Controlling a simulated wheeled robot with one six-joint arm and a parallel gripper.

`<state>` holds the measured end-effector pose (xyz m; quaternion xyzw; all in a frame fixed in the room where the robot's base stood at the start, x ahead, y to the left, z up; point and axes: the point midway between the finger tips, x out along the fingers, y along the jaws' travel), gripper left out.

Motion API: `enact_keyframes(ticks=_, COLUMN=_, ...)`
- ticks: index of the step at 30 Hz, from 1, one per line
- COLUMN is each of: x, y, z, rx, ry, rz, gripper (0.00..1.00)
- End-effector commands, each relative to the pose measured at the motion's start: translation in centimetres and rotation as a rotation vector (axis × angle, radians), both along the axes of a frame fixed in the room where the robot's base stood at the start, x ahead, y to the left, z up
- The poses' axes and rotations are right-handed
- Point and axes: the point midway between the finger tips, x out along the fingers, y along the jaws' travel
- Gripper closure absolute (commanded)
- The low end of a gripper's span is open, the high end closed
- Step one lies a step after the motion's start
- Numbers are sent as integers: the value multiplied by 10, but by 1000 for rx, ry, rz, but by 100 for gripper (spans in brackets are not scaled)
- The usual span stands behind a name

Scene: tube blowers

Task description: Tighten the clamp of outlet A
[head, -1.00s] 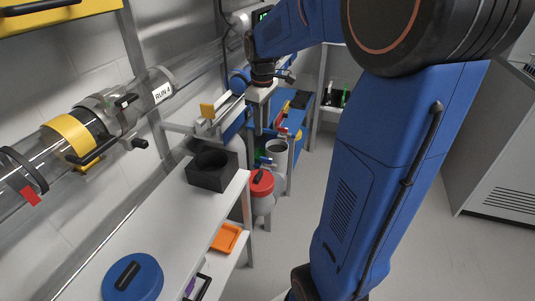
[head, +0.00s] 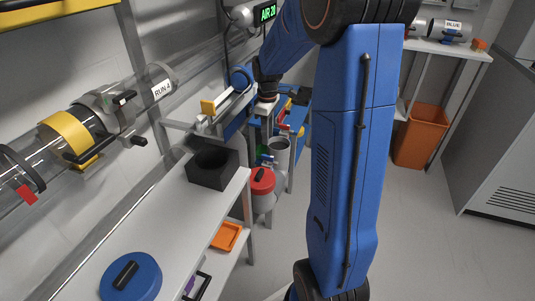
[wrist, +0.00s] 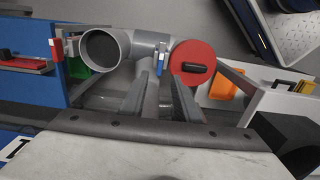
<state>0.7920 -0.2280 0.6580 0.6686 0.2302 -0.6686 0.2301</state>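A grey branched pipe fitting (wrist: 152,42) shows in the wrist view. Its left mouth (wrist: 103,48) is open and its right mouth carries a red cap (wrist: 188,66) with a black handle. A small blue lever or clamp (wrist: 161,54) sits between the two mouths, and a red piece (wrist: 58,48) is left of the open mouth. I read no letter A on either outlet. My gripper (wrist: 163,82) is open and empty, its two fingers apart just in front of the fitting. In the head view the open pipe (head: 279,146) and red cap (head: 262,178) are partly hidden below my wrist.
A clear tube marked RUN 4 (head: 160,90) runs along the left wall. An orange bin (head: 421,138) stands back right. The floor at right is clear.

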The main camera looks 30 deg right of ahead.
Motion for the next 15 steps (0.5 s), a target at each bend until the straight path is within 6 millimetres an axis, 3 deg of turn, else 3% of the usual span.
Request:
enact_keyframes(ticks=9, x=-1, y=0, z=-57, rx=1, ry=3, rz=0, gripper=71)
enact_keyframes(ticks=15, x=0, y=0, z=-83, rx=0, ry=1, rz=0, gripper=71)
